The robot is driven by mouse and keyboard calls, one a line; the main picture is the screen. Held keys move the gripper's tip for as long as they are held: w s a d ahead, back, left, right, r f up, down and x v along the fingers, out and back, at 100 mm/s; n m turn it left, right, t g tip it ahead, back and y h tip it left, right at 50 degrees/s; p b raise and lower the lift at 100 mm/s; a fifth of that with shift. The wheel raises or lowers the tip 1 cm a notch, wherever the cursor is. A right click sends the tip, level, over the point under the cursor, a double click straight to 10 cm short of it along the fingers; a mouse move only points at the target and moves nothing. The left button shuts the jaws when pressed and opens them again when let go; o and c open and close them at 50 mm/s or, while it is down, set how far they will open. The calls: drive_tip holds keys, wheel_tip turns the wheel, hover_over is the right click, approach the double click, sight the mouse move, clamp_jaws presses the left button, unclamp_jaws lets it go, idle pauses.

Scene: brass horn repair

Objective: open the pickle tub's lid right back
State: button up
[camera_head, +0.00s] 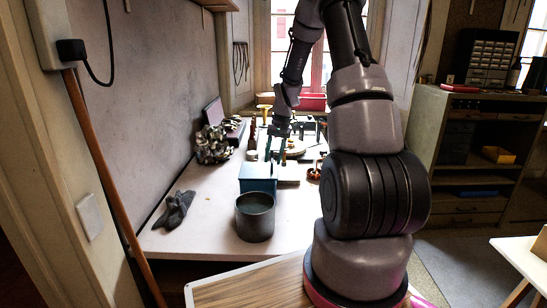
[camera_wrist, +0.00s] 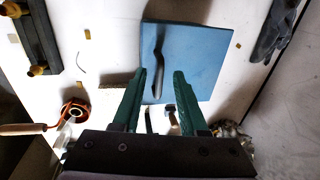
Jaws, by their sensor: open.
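The pickle tub appears to be the blue box (camera_head: 258,180) on the bench, behind a dark round pot. Its flat blue lid (camera_wrist: 205,60) fills the middle of the wrist view and looks shut. In the head view my gripper (camera_head: 277,152) hangs just above and behind the box; contact cannot be told.
The dark pot (camera_head: 255,217) stands in front of the box. A dark glove (camera_head: 175,210) lies on the left by the wall. A cluttered metal heap (camera_head: 214,143) and several tools stand farther back.

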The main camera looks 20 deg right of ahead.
clamp_jaws()
idle(1.4)
